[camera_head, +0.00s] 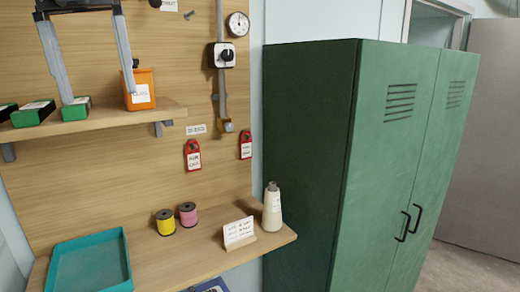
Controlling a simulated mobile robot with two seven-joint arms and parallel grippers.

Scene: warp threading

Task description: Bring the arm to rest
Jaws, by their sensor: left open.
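My left gripper (99,96) hangs in from the top left, its dark body at the picture's edge and its two long grey fingers pointing down. The fingers are spread wide apart with nothing between them. One fingertip shows in front of a green box (75,110) on the upper shelf, the other in front of an orange bin (140,92). I cannot tell whether they touch. My right gripper is not in view.
The upper shelf (110,118) also holds more small boxes. The lower shelf (195,250) bears a teal tray (62,262), yellow spool (165,222), pink spool (188,214), sign card (239,233) and white bottle (272,210). A green locker (400,150) stands right.

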